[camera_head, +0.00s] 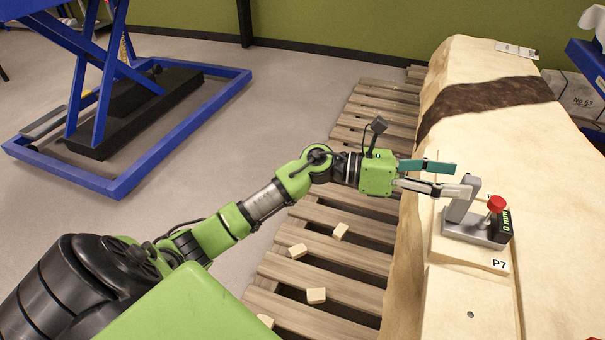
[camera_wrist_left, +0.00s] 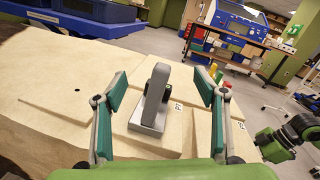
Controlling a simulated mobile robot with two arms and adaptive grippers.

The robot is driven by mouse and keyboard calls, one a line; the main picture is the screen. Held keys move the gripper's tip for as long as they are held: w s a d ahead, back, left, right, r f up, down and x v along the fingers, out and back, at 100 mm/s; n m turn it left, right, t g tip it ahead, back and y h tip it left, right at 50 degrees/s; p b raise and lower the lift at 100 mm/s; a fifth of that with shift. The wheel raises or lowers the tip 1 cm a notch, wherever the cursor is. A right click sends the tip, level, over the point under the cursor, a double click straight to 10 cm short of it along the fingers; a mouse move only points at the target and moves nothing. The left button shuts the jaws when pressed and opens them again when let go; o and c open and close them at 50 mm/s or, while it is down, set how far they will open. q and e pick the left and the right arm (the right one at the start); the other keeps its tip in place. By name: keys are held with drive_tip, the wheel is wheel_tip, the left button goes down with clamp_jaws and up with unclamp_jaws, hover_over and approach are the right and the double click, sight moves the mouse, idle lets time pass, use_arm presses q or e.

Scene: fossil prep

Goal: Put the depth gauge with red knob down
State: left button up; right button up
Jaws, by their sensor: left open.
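The depth gauge (camera_head: 472,232) has a grey base and upright bracket, a dark display reading 0 mm and a red knob (camera_head: 496,203). It stands upright on a pale flat pad (camera_head: 482,257) marked P7, on top of the big cream block (camera_head: 560,190). My left gripper (camera_head: 462,180) is open beside the gauge's bracket. In the left wrist view the grey gauge (camera_wrist_left: 153,98) stands between the spread fingers with clear gaps on both sides, and its knob is hidden there. My right gripper does not show.
Wooden pallets (camera_head: 325,225) with several small tan blocks (camera_head: 316,295) lie beside the cream block. A dark band (camera_head: 490,105) crosses the block farther back. A blue lift frame (camera_head: 130,180) stands on the floor at left. A bench (camera_wrist_left: 235,50) stands behind in the left wrist view.

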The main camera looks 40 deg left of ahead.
use_arm(q)
drive_tip(key=w+a+f+n+t+y, duration=0.15)
drive_tip(key=a+n+t+y, duration=0.5)
drive_tip(key=n, duration=0.65)
drive_tip(key=a+f+n+t+y, duration=0.2)
drive_tip(key=a+n+t+y, duration=0.4)
drive_tip(key=n, duration=0.7)
drive_tip(key=s+a+f+n+g+y, duration=0.2)
drive_tip(key=s+f+n+g+y, duration=0.1)
drive_tip(key=f+n, duration=0.3)
drive_tip(key=s+a+f+n+g+y, duration=0.2)
drive_tip(key=s+f+n+g, duration=0.15)
drive_tip(key=f, duration=0.35)
drive_tip(key=s+d+f+n+g, duration=0.1)
drive_tip(key=s+f+n+g, duration=0.1)
drive_tip(key=s+f, duration=0.3)
drive_tip(key=s+d+f+n+g+h, duration=0.1)
drive_tip(key=s+f+g, duration=0.4)
drive_tip(key=s, duration=0.7)
drive_tip(key=s+d+f+n+g, duration=0.2)
drive_tip(key=s+f+n+g, duration=0.2)
drive_tip(key=s, duration=0.4)
drive_tip(key=shift+s+d+f, duration=0.2)
drive_tip(key=shift+d+f, duration=0.1)
drive_tip(key=shift+f, duration=0.35)
drive_tip(key=shift+h, duration=0.25)
